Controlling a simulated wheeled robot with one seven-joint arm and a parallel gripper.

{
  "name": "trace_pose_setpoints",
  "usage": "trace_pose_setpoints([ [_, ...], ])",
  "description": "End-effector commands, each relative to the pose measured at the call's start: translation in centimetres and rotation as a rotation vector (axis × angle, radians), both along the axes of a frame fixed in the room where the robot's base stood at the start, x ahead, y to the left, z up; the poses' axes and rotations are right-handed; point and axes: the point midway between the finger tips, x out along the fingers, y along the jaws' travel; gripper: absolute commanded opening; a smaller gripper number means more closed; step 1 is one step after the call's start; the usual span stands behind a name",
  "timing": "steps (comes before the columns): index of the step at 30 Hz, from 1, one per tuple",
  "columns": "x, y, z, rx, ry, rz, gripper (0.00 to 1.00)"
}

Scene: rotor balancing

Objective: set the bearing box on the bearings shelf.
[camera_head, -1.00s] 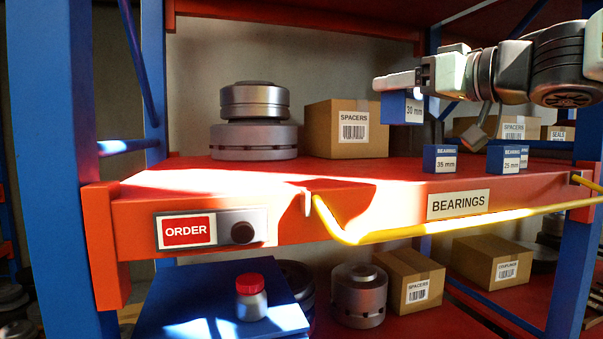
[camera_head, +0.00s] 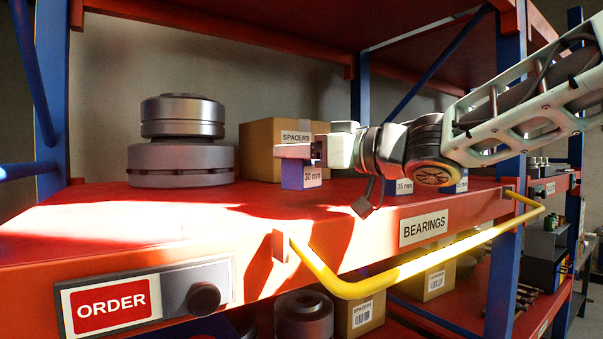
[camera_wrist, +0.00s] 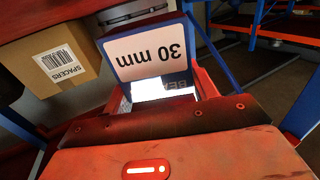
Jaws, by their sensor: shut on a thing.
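The blue bearing box (camera_head: 292,176) with a white "30 mm" label is in my gripper (camera_head: 306,153), which is shut on its top. Its lower edge is at or just above the red bearings shelf (camera_head: 215,215); I cannot tell whether it touches. In the wrist view the box (camera_wrist: 150,52) appears close up with its label upside down. The "BEARINGS" sign (camera_head: 424,228) is on the shelf's front edge. A second blue bearing box (camera_head: 404,186) stands to the right, and another (camera_head: 461,183) is mostly hidden behind my arm.
A cardboard spacers box (camera_head: 257,150) stands behind the held box. Stacked metal rotors (camera_head: 181,160) stand at the left. A yellow rail (camera_head: 400,275) runs along the shelf front. An order panel with a dark knob (camera_head: 145,300) is at the lower left. The front left shelf top is clear.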

Motion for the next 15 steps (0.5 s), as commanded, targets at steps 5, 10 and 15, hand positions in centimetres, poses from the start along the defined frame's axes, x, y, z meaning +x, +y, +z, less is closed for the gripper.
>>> trace_pose_setpoints([
  [5,0.0,0.0,-2.5,0.001,0.003,0.000,0.29],
  [10,0.0,0.0,-3.1,0.001,0.000,-0.001,0.29],
  [15,0.0,0.0,-3.1,0.001,0.000,-0.001,0.29],
])
